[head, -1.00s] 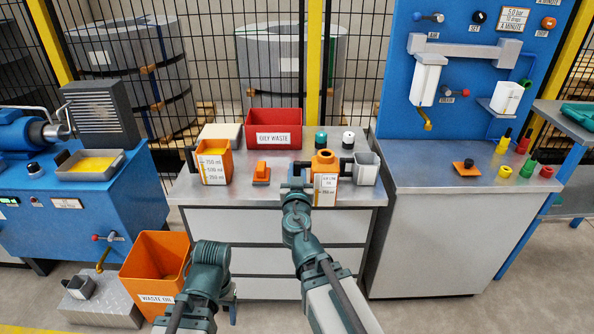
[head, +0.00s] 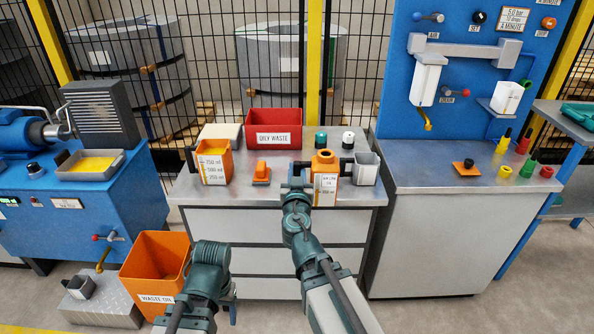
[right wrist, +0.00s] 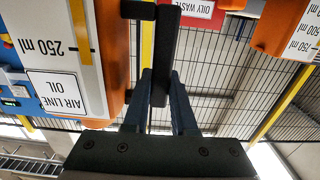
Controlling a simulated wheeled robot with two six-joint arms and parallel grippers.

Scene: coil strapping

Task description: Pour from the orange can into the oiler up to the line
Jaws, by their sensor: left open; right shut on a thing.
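White vessels hang on the blue panel, one on the left (head: 427,80) and one on a bracket at right (head: 507,97); I cannot tell which is the oiler or see a line. My left gripper (head: 232,292) is open, low in front of the bench, partly hidden by its wrist.
An orange waste oil bin (head: 155,262) stands on the floor at left.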

